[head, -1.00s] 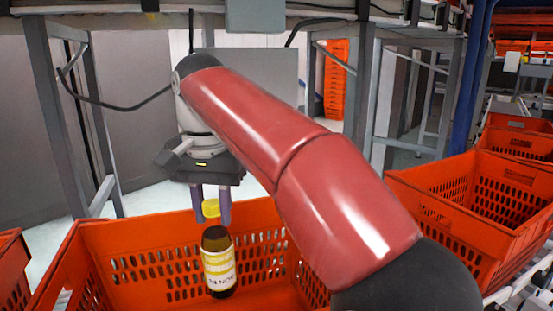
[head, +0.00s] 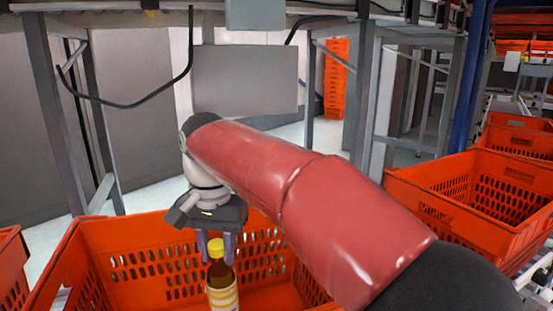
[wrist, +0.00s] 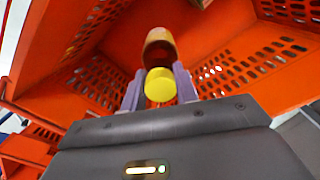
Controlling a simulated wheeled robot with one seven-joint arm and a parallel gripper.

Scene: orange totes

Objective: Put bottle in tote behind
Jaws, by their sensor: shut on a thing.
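The bottle (head: 222,284) is brown with a yellow cap and a yellow and white label. It is upright inside the front orange tote (head: 127,239), and its lower end is cut off by the head view's bottom edge. My gripper (head: 216,246) points down over this tote, its two fingers on either side of the bottle's cap and neck. In the wrist view the yellow cap (wrist: 160,86) sits between the fingers, with the brown body beyond it. The gripper is shut on the bottle. I cannot tell whether the bottle touches the tote floor.
More orange totes stand at the right (head: 465,196) and at the left edge (head: 12,268). Grey metal posts (head: 55,120) and a grey panel (head: 246,80) stand behind the front tote. A stack of orange totes (head: 336,78) is farther back.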

